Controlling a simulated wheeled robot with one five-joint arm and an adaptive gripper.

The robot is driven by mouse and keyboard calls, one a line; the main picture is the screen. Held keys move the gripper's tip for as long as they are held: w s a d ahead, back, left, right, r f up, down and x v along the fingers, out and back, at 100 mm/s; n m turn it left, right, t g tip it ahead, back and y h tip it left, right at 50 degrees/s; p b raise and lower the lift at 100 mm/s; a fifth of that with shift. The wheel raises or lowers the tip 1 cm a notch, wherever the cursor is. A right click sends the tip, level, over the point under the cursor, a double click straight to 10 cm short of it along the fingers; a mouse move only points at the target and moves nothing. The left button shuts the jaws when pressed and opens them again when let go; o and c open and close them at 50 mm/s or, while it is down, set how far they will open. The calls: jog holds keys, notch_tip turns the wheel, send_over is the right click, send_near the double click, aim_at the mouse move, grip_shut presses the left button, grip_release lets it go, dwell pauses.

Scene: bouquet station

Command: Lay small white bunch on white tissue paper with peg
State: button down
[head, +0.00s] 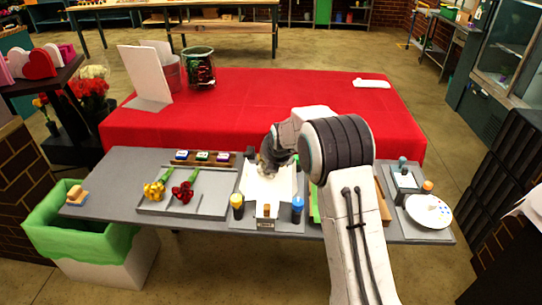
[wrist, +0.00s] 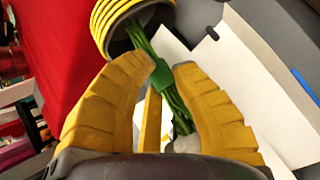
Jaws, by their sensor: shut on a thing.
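White tissue paper (head: 262,184) lies on the grey workbench in the head view, partly hidden by my arm. In the wrist view, the white sheet (wrist: 265,95) lies right of my gripper. My gripper (wrist: 168,72) is shut on the small white bunch (wrist: 178,90), whose green stems and green band show between the yellow fingers. A little white shows near the palm; most of the blossom is hidden. In the head view my gripper (head: 275,155) is over the paper's far part. I cannot tell whether the bunch touches the paper. I cannot make out the peg.
A grey tray (head: 213,206) with yellow (head: 155,191) and red (head: 183,192) bunches is left of the paper. Yellow-capped (head: 237,206) and blue (head: 297,208) containers stand at the front edge. A yellow ribbed ring (wrist: 103,25) is near the stem ends.

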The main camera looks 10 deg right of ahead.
jog(key=shift+f, duration=0.1)
jog(key=c, duration=1.1)
grip_release()
jog(key=shift+c, duration=0.2)
jog(key=shift+r, duration=0.2)
jog(key=b+v, duration=0.4)
jog(key=v, duration=0.6)
jog(key=shift+s+r, duration=0.15)
jog(key=shift+s, duration=0.05)
jog(key=s+f+m+g, duration=0.2)
jog(key=s+m, duration=1)
jog(key=s, duration=0.6)
jog(key=s+f+m+g, duration=0.2)
jog(key=s+m+g, duration=0.1)
jog(key=s+m, duration=1)
jog(key=shift+s+f, duration=0.2)
jog(key=shift+s, duration=3.1)
